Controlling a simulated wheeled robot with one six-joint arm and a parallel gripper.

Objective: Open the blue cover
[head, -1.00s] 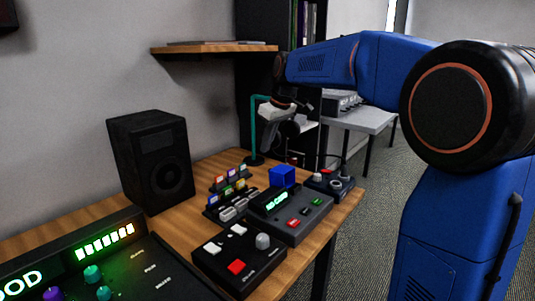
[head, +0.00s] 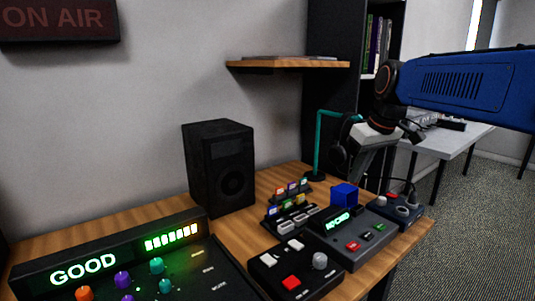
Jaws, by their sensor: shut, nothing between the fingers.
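The blue cover (head: 344,195) is a small box shape at the back right of a dark device (head: 338,235) with a lit green display. It appears closed down on the device, though its hinge cannot be made out. My gripper (head: 363,170) is shut and empty, pointing down above and slightly behind the blue cover, apart from it. The fingertips are small and dark in this view.
A teal stand (head: 318,145) with dark headphones (head: 339,157) stands close to my gripper. A small dark box with knobs (head: 396,211) sits right of the cover. A button box (head: 294,271), a black speaker (head: 219,167) and coloured cartridges (head: 292,188) share the wooden desk.

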